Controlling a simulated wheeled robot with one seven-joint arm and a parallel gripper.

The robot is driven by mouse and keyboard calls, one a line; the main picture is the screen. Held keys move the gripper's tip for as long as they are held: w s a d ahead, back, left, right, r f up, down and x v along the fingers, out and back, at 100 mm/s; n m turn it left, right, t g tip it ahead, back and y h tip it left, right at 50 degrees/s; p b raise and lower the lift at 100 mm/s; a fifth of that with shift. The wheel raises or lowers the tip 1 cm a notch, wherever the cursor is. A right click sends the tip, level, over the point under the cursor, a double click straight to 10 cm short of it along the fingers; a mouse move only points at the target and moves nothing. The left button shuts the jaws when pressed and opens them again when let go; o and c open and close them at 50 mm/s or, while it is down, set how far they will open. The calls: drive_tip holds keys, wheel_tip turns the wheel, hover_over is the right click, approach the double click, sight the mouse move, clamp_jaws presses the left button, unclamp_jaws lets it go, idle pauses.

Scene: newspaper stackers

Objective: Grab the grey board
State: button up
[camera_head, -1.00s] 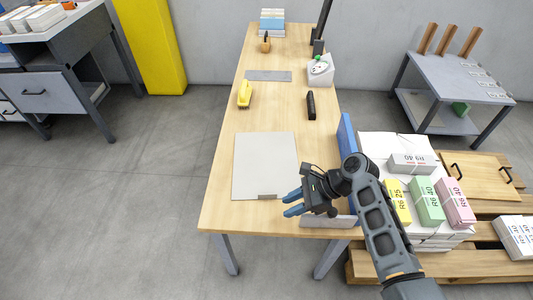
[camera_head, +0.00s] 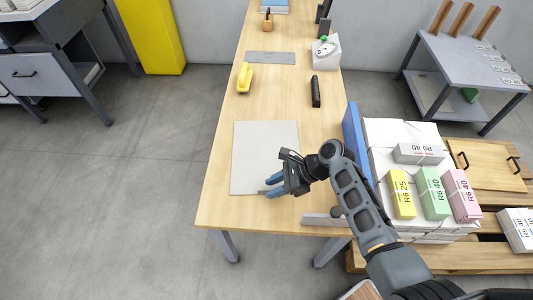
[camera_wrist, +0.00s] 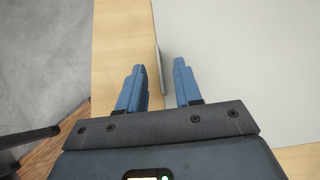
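The light grey board (camera_head: 265,150) lies flat on the wooden table, near its front left. A small darker tab sits at its near edge, partly hidden by my blue fingers. One finger is over the board and the other over bare wood. I cannot tell whether either finger touches it.
The wooden table (camera_head: 225,213) has a blue upright panel (camera_head: 355,145) at its right edge, beside my arm. A yellow stapler (camera_head: 244,77), a black stapler (camera_head: 315,91) and a darker grey mat (camera_head: 270,57) lie farther back. Paper stacks (camera_head: 385,132) stand to the right.

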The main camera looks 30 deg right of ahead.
drive_tip(key=shift+w+a+f, duration=0.2)
drive_tip(key=shift+a+f, duration=0.15)
drive_tip(key=shift+f, duration=0.1)
drive_tip(key=shift+c, duration=0.5)
clamp_jaws()
